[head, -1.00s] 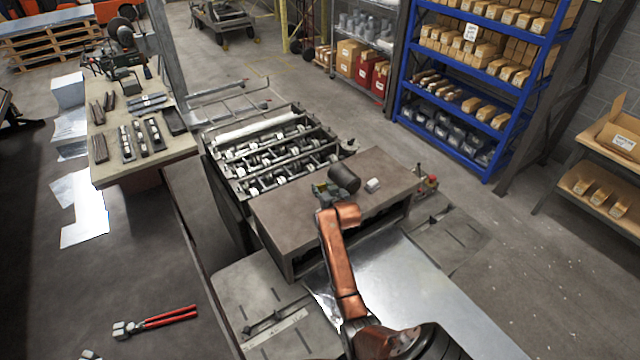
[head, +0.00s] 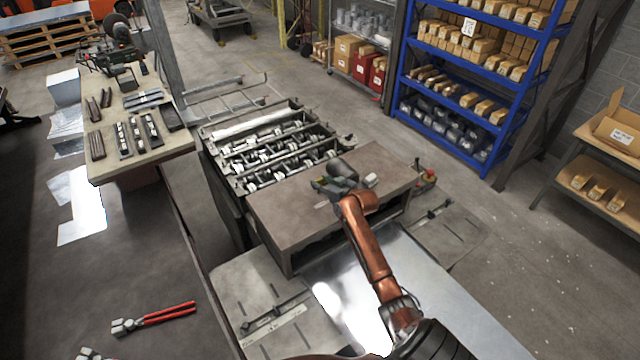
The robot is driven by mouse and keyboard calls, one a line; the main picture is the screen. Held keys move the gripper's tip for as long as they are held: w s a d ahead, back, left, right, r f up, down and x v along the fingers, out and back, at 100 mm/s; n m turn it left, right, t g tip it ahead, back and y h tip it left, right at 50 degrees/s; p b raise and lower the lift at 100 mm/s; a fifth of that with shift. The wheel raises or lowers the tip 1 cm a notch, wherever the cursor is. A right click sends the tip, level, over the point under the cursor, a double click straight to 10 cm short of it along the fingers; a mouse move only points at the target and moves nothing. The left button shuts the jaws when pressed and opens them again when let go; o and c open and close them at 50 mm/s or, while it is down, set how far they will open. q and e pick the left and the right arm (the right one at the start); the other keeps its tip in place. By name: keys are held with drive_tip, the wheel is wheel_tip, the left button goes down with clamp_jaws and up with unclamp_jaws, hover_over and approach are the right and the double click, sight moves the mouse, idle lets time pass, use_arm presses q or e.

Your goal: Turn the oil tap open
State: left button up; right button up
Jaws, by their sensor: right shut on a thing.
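A dark cylinder (head: 342,168), which looks like the oil container, sits on top of the brown machine cover (head: 290,207). My right gripper (head: 326,187) is at the near left side of this cylinder, low over the cover. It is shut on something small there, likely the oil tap. The gripper and wrist hide the tap, so its handle angle cannot be told. My left gripper is not in view.
A small white block (head: 370,180) lies on the cover right of my wrist. Rollers (head: 275,150) lie open behind the cover. A shiny metal sheet (head: 425,290) lies in front.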

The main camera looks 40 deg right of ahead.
drive_tip(key=o, duration=0.7)
drive_tip(key=shift+w+r, duration=0.15)
drive_tip(key=shift+r, duration=0.2)
drive_tip(key=o, duration=0.5)
drive_tip(key=shift+f, duration=0.3)
drive_tip(key=shift+c, duration=0.2)
drive_tip(key=shift+s+r, duration=0.15)
drive_tip(key=shift+s, duration=0.35)
drive_tip(key=v, duration=1.1)
drive_tip(key=shift+a, duration=0.15)
